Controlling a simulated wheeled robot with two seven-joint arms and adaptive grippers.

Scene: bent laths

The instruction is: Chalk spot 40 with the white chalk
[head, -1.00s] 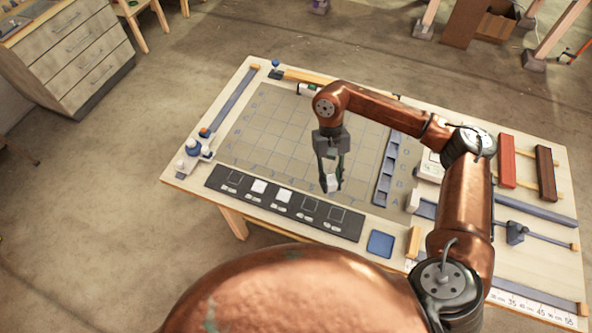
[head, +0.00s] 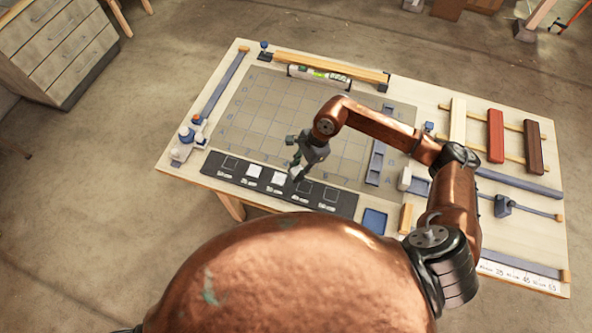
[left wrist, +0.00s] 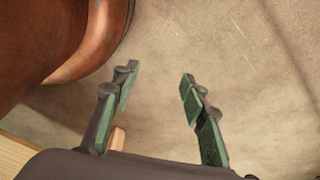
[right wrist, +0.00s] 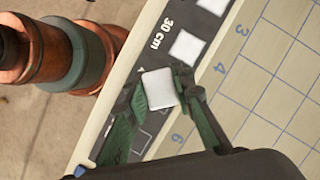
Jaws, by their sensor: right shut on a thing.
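The dark strip (head: 317,203) lies along the near edge of the table with a row of outlined squares. Two squares, including the 30 cm one (right wrist: 187,46), are filled white; the outer ones look dark. My right gripper (head: 296,176) is over the strip at the 40 spot (head: 304,187), just right of the white squares. It is shut on the white chalk (right wrist: 160,88), a pale block between its fingertips, which covers the spot in the right wrist view. Whether the chalk touches the strip I cannot tell. My left gripper (left wrist: 155,105) is open and empty, over the floor.
A gridded grey mat (head: 262,105) lies behind the strip. A blue square (head: 375,221) and a blue compartment rail (head: 376,163) are to the right. White and blue items (head: 186,140) stand at the left corner. Coloured laths (head: 495,136) lie at far right.

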